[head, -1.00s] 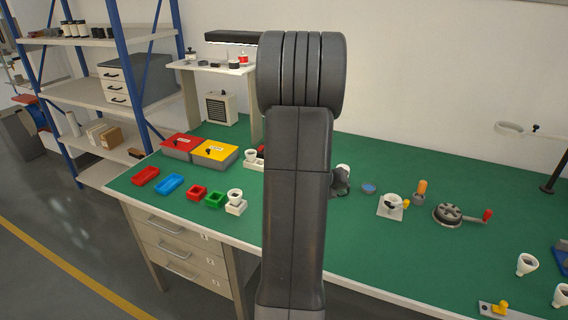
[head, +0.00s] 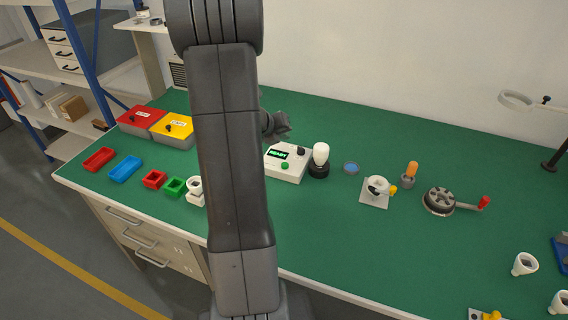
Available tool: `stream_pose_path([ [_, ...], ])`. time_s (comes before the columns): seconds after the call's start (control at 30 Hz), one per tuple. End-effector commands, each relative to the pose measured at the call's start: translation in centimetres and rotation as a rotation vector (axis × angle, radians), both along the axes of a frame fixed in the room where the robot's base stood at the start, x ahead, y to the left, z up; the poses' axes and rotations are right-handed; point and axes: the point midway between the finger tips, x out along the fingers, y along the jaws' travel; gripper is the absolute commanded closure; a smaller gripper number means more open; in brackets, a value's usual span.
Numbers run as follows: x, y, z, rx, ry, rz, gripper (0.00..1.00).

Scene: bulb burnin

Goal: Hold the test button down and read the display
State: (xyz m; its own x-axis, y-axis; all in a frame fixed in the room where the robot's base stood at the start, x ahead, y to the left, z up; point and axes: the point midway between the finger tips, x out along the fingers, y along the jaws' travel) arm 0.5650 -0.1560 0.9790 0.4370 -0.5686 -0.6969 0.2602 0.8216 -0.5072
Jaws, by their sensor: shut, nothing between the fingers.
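The tester is a white box (head: 287,174) on the green bench. Its display (head: 278,154) is lit green with a short word that looks like "READY". A green button (head: 285,166) is on its front, and a black knob (head: 301,150) is on its top right. A white bulb (head: 321,154) stands upright in a black socket (head: 319,170) beside the box. My gripper (head: 283,126) is shut and empty, behind and above the box, apart from the button.
To the right are a blue dish (head: 351,168), a white fixture (head: 376,191) and a crank device (head: 439,200). The bench front is mostly clear.

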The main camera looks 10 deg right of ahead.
Motion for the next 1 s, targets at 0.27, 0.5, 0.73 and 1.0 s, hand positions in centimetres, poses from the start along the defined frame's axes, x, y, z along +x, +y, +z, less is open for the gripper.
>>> stream_pose_path([
  [0.27, 0.0, 0.0, -0.9, 0.0, 0.0, 0.0, 1.0],
  [0.5, 0.0, 0.0, -3.4, 0.0, 0.0, 0.0, 1.0],
  [0.73, 0.0, 0.0, -6.3, 0.0, 0.0, 0.0, 1.0],
  [1.0, 0.0, 0.0, -8.7, 0.0, 0.0, 0.0, 1.0],
])
